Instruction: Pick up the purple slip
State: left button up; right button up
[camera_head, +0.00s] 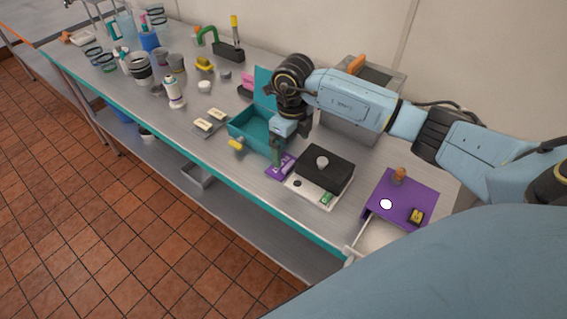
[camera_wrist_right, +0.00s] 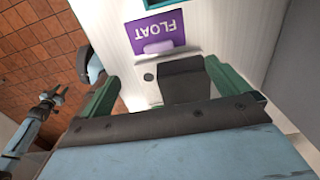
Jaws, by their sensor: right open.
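The purple slip (camera_head: 280,166) lies on the metal bench, just left of a black box. In the right wrist view the slip (camera_wrist_right: 170,27) shows the upside-down word FLOAT and a paler purple raised piece. My right gripper (camera_head: 278,150) points down close to the slip, partly covering it in the head view. In the right wrist view its green fingers (camera_wrist_right: 160,88) are apart, with the slip beyond them and nothing held. What looks like my left gripper (camera_wrist_right: 50,98) is small at the left of the right wrist view; its jaw state is unclear.
The black box (camera_head: 327,163) sits on a white base (camera_head: 312,193) right beside the slip. A teal open box (camera_head: 250,128) stands behind-left. A purple board (camera_head: 408,192) with small objects is at right. Several bottles and cups crowd the bench's far end.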

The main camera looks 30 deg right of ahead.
aim_at(290, 166)
jog(key=shift+f, duration=0.8)
jog(key=shift+w+f, duration=0.15)
jog(key=shift+f, duration=0.8)
notch_tip(290, 166, down, 4)
jog(key=shift+f+p, duration=0.1)
jog(key=shift+p, duration=0.35)
pick_arm(q)
jog(key=shift+w+r, duration=0.5)
jog(key=shift+w, duration=0.4)
jog(key=shift+s, duration=0.1)
pick_arm(e)
jog(key=c, duration=0.8)
